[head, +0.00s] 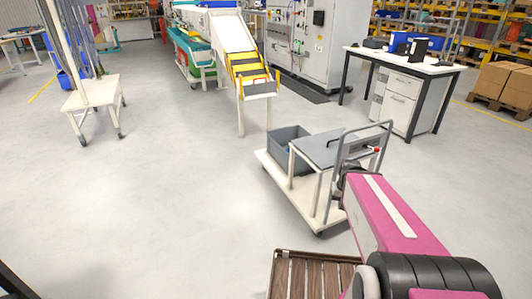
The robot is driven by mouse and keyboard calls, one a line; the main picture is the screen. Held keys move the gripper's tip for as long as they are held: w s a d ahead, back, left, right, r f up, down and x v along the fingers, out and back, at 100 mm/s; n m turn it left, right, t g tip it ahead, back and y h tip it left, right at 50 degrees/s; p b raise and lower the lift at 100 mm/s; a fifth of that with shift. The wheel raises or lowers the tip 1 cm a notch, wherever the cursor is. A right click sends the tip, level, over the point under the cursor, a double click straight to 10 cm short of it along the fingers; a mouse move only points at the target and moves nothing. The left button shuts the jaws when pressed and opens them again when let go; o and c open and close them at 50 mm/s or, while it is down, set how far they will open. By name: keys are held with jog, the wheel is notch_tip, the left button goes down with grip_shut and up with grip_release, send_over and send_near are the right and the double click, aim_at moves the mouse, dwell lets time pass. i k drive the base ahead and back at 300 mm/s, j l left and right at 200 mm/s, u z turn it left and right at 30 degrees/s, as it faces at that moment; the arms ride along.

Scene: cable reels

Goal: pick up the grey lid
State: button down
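A flat grey panel (322,148), which looks like the grey lid, lies level on a raised white stand on a low cart. A small dark part shows on its top. The cart's grey push handle (388,124) rises at its right end. My gripper (344,181) is at the near right side of the stand, by the foot of the handle. It appears small and dark, and my pink arm partly hides it. I cannot see its fingers clearly or whether it touches anything.
A grey bin (287,140) stands on the white cart deck (270,165), left of the panel. A brown slatted surface (305,277) is at the bottom. A white desk (405,62) stands behind right, a white wheeled stand (92,95) at left. The floor between is clear.

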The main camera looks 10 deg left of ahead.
aim_at(321, 149)
jog(key=j, duration=0.3)
jog(key=i+j+u, duration=0.1)
jog(key=j, duration=0.25)
jog(key=k, duration=0.55)
jog(key=z, duration=1.4)
jog(key=i+j, duration=0.15)
jog(key=j, duration=0.4)
jog(key=i+j, duration=0.1)
jog(key=j, duration=0.5)
jog(key=i+j+z, duration=0.1)
jog(key=j, duration=0.45)
jog(key=i+j, duration=0.2)
jog(key=j, duration=0.4)
jog(key=i+j+z, duration=0.1)
jog(key=j, duration=0.5)
jog(key=i+j, duration=0.1)
jog(key=j, duration=0.45)
